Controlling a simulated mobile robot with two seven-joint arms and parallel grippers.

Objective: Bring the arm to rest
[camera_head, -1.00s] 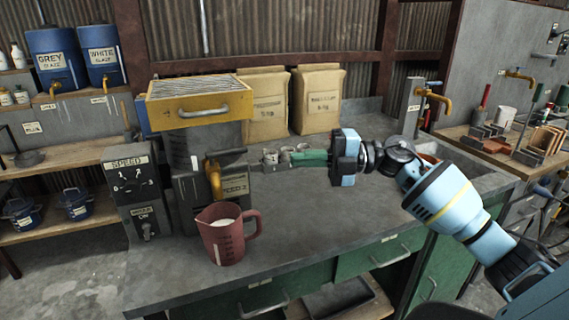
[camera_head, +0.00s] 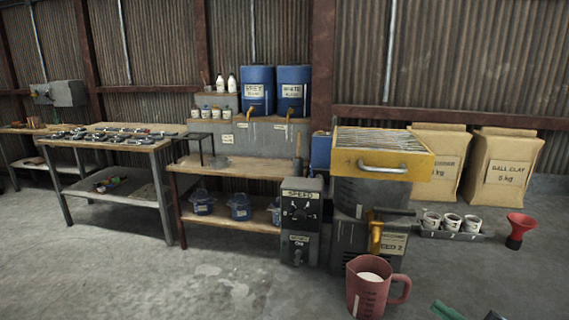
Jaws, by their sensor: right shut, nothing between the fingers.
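My right gripper (camera_head: 442,309) only just shows at the bottom edge, right of the red measuring jug. Its green fingers are together with nothing between them, and the rest of my right arm is out of the picture. My left gripper is not in view.
The red jug (camera_head: 365,290) with white contents stands before the machine with the yellow-framed tray (camera_head: 382,163). A speed box (camera_head: 300,218) stands left of it. A cup rack (camera_head: 440,233), red funnel (camera_head: 519,228) and clay bags (camera_head: 437,162) are right. Open floor (camera_head: 110,280) lies left.

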